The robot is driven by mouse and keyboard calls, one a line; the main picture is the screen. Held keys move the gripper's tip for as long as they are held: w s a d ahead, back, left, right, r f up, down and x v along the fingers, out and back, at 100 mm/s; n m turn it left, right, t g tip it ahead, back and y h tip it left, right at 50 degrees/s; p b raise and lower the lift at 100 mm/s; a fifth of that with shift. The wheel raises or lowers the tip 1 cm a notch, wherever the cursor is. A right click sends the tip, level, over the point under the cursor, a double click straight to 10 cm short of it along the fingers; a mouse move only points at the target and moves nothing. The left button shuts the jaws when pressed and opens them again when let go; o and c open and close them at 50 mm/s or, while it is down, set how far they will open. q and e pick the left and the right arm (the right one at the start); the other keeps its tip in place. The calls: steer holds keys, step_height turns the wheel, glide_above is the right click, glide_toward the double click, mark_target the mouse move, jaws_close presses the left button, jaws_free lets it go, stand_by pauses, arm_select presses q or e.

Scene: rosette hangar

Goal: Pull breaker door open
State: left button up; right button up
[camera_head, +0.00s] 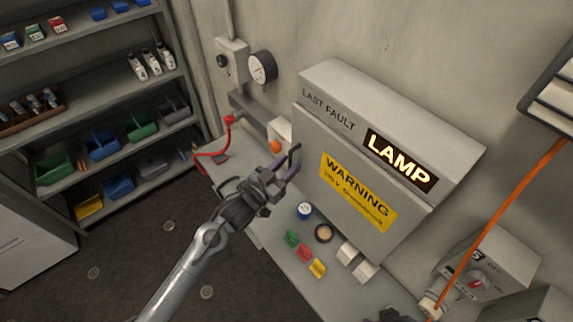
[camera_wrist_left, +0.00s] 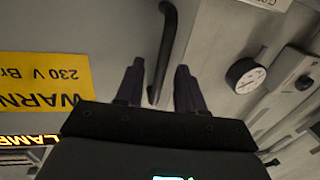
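The grey breaker box has a closed-looking door (camera_head: 350,222) with a yellow WARNING label (camera_head: 358,192). The label shows upside down in the left wrist view (camera_wrist_left: 45,80). A dark bar handle (camera_head: 294,158) is at the door's left edge; it also shows in the left wrist view (camera_wrist_left: 167,45). My left gripper (camera_head: 283,172) is at the handle, fingers apart. In the left wrist view the handle's end lies between the fingers (camera_wrist_left: 160,68), with a gap on each side. A dark piece at the head view's bottom edge may be my right gripper (camera_head: 389,316); its fingers cannot be made out.
A lit LAMP sign (camera_head: 400,161) is on the box's sloped top. Below the door, a bench (camera_head: 275,232) carries small coloured blocks (camera_head: 304,252) and round parts. A gauge (camera_head: 262,67) is on the wall. An orange cable (camera_head: 497,222) hangs at right; shelves (camera_head: 95,65) stand at left.

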arm_select(q)
jaws_close()
steer(key=shift+s, duration=0.1)
stand_by(0.5)
